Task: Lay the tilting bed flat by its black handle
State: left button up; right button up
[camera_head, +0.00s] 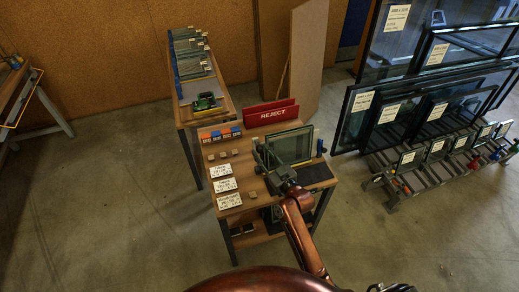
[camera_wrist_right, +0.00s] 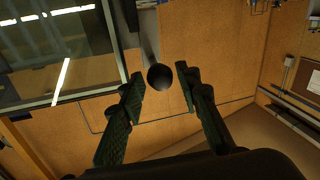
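The tilting bed holds a dark-framed glass pane (camera_head: 291,146) that stands raised on the wooden workbench (camera_head: 232,168). The pane also fills the upper left of the right wrist view (camera_wrist_right: 60,45). A round black knob, which looks like the end of the black handle (camera_wrist_right: 160,77), shows between my right fingertips in that view. My right gripper (camera_wrist_right: 161,82) is open, with a gap visible on each side of the knob. In the head view my right gripper (camera_head: 264,158) is at the pane's left side and hides the knob. My left gripper is not in view.
A red REJECT sign (camera_head: 271,113) stands at the bench's back. White label cards (camera_head: 224,184) and small blocks lie on its left part. A dark mat (camera_head: 314,173) lies at right. A glass rack (camera_head: 430,150) stands further right, with open floor between.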

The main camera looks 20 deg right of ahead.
jog(key=shift+x, duration=1.2)
jog(key=shift+c, duration=0.6)
grip_shut()
